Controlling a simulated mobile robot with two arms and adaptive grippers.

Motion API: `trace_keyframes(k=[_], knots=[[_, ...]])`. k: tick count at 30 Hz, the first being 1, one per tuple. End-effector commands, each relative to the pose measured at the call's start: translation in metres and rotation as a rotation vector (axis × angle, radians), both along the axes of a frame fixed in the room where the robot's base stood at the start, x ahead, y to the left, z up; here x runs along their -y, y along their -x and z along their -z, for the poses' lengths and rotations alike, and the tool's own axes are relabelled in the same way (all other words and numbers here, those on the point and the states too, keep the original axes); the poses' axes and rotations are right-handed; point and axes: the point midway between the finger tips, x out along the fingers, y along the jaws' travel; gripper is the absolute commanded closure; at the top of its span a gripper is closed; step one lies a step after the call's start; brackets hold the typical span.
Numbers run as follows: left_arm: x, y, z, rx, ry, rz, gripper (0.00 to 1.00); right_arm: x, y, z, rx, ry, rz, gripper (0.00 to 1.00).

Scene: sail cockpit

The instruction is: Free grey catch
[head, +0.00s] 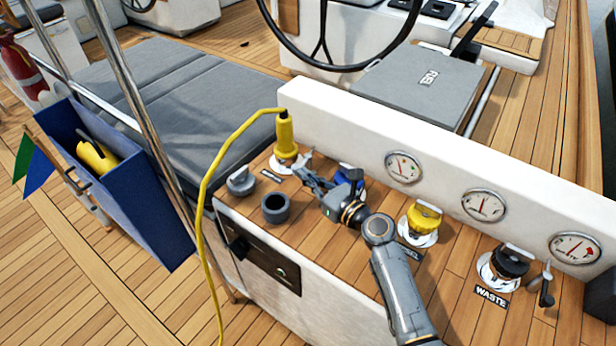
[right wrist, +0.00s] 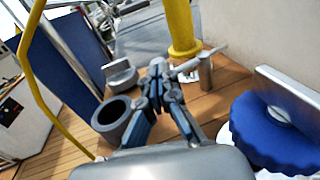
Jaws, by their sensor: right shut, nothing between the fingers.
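The grey catch (right wrist: 206,72) is a short post with a flat lever across its top, beside the base of the yellow plug (head: 285,135). The plug also shows in the right wrist view (right wrist: 181,28). In the head view the catch (head: 303,158) is small and partly merges with my gripper. My right gripper (head: 303,173) is shut and empty above the wooden top. In the right wrist view its fingertips (right wrist: 158,70) are just left of the lever's near end; I cannot tell whether they touch. My left gripper is not in view.
A blue cap (right wrist: 275,130) is close on the gripper's right. A grey cup (head: 275,208) and a grey cap (head: 240,181) are to its left. A yellow cable (head: 203,210) hangs over the edge. A white wall with gauges (head: 403,166) runs behind; a yellow cap (head: 424,218) stands farther right.

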Motion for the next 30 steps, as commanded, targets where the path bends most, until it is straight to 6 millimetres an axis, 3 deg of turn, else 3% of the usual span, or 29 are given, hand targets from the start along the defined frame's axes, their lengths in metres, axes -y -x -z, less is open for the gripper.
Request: trace_keyframes(k=[9,18,30], knots=[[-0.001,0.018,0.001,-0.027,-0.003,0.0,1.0,-0.001,-0.001,0.0,0.0,0.0,0.0,1.0],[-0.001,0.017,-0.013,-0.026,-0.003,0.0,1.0,-0.026,-0.004,-0.001,-0.003,-0.003,0.0,1.0],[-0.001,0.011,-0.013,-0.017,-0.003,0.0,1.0,-0.027,-0.003,0.0,-0.001,-0.001,-0.001,1.0]])
